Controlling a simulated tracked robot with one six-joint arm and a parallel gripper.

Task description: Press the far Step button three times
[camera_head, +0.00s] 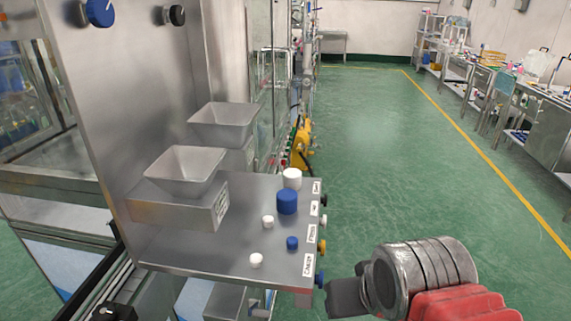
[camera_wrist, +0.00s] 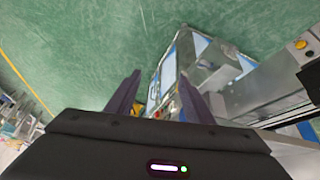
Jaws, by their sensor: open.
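Several small round buttons stick out from the right edge of the steel panel (camera_head: 215,255) in the head view. My gripper (camera_head: 342,298) is just right of the blue button, at the near end of the row, apart from the far buttons. In the wrist view its two dark fingers (camera_wrist: 160,79) are spread with nothing between them.
Two steel hoppers (camera_head: 186,168) (camera_head: 224,122) stand on the panel's left. A white cylinder (camera_head: 291,179), a blue cylinder (camera_head: 287,203) and several smaller knobs stand on its top. A yellow device (camera_head: 301,146) is beyond it. The green floor (camera_head: 400,170) to the right is clear.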

